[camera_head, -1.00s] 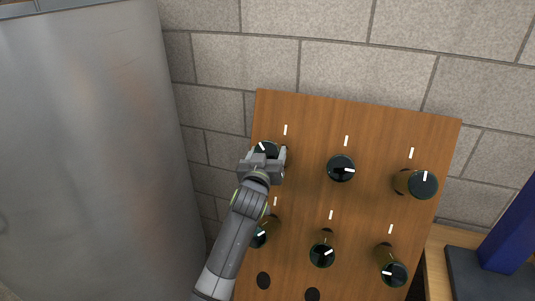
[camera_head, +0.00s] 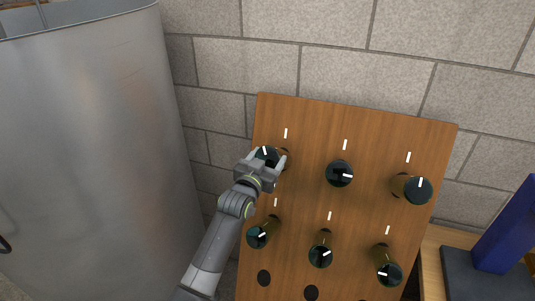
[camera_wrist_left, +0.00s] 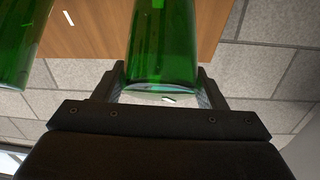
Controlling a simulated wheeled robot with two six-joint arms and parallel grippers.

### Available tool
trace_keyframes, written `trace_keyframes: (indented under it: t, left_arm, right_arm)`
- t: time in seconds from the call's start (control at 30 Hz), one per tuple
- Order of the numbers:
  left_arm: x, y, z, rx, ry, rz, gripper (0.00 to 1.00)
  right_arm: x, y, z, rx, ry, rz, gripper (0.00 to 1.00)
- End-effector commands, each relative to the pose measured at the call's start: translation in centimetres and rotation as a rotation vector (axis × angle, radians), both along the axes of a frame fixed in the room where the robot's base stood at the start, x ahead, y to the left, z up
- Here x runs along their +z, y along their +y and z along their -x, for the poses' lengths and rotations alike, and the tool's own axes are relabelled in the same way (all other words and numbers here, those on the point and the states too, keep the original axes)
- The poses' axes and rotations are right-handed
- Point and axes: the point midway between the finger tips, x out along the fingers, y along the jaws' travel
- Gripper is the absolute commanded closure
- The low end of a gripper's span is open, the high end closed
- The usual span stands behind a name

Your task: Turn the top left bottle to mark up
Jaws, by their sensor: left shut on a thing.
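The top left bottle (camera_head: 269,152) sticks neck-first out of the wooden rack (camera_head: 310,135), its dark base facing me. The white mark on its base points nearly up, leaning slightly left. A white line on the board stands above it. My left gripper (camera_head: 270,160) is shut on this bottle near its base, one finger on each side. In the left wrist view the green glass bottle (camera_wrist_left: 163,45) lies between the two fingers (camera_wrist_left: 160,92), with a short white mark at its base edge. The gripper partly hides the bottle in the head view. My right gripper is not in view.
Other bottles sit in the rack: top middle (camera_head: 340,173), top right (camera_head: 417,190), and a lower row including the bottom left bottle (camera_head: 259,235), close to my left arm. Empty holes show below. A steel tank (camera_head: 90,150) stands left; a blue object (camera_head: 505,230) stands right.

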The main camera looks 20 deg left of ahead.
Motion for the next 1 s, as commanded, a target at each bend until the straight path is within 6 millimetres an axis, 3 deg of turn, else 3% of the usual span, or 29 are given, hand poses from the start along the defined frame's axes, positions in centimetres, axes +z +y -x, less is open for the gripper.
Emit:
trace_keyframes:
  t: [0.17,0.6,1.0]
  left_arm:
    - [-0.5,0.1,0.0,-0.069,-0.003,-0.091,0.58]
    - [-0.6,0.1,-0.1,-0.230,-0.012,-0.300,0.58]
    - [-0.3,0.1,-0.1,-0.298,-0.010,-0.387,0.58]
  right_arm:
    - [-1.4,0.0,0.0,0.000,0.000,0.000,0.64]
    - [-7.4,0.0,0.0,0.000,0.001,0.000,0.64]
    - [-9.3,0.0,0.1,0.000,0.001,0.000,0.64]
